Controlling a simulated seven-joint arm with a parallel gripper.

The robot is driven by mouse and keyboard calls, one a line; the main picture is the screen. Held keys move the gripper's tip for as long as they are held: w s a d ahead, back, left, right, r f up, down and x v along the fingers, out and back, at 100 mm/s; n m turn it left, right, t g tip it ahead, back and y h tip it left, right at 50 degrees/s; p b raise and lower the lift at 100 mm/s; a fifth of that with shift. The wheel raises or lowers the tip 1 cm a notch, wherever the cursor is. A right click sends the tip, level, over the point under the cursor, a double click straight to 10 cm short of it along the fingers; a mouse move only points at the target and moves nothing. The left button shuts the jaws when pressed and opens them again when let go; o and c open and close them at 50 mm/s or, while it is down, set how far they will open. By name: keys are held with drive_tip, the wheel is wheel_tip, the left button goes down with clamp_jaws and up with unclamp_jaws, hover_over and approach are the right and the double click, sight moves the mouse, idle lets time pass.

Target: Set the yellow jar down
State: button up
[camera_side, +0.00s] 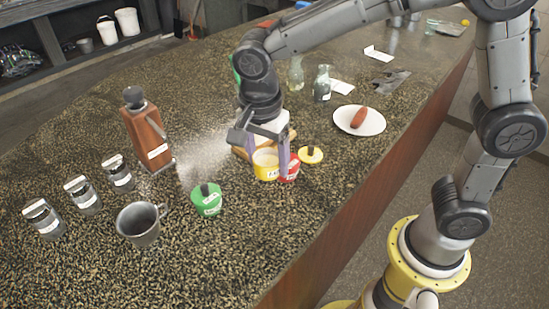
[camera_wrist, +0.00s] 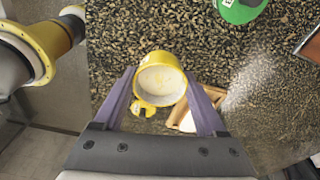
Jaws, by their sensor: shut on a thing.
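The yellow jar (camera_side: 265,168) is open, with pale contents and a white label. My gripper (camera_side: 267,160) is shut on it, one purple finger on each side. The jar looks upright at the counter; I cannot tell whether its base touches. In the wrist view the jar (camera_wrist: 161,58) sits between the fingertips (camera_wrist: 160,76), its open top facing the camera. A yellow lid (camera_side: 311,155) with a dark knob lies to the right of the jar; it also shows in the wrist view (camera_wrist: 142,108). The red jar (camera_side: 291,172) is close at the jar's right, partly hidden by a finger.
A wooden tray (camera_wrist: 177,117) is close behind the yellow jar. A brown grinder (camera_side: 146,131) stands left, a white plate (camera_side: 370,122) right. The front counter is clear.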

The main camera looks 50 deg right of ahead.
idle(0.3)
drive_tip(key=shift+s+d+r, duration=1.95)
drive_tip(key=shift+s+r, duration=0.95)
drive_tip(key=shift+s, duration=1.95)
drive_tip(key=w+a+f, duration=0.1)
drive_tip(key=w, duration=0.2)
drive_tip(key=w+a+f, duration=0.1)
drive_tip(key=w+f, duration=0.1)
drive_tip(key=w, duration=0.1)
drive_tip(key=w+a+f, duration=0.1)
drive_tip(key=w, duration=0.1)
drive_tip(key=shift+w+a+f, duration=0.25)
drive_tip(key=shift+w+f, duration=0.05)
drive_tip(key=shift+w, duration=0.1)
hover_over(255, 190)
wheel_tip(255, 190, down, 5)
drive_tip(key=shift+a+f, duration=0.1)
drive_tip(key=shift+a, duration=0.05)
wheel_tip(255, 190, down, 3)
drive_tip(key=shift+r, duration=0.1)
wheel_tip(255, 190, up, 15)
drive_tip(key=shift+a+t, duration=0.25)
drive_tip(key=shift+t, duration=0.05)
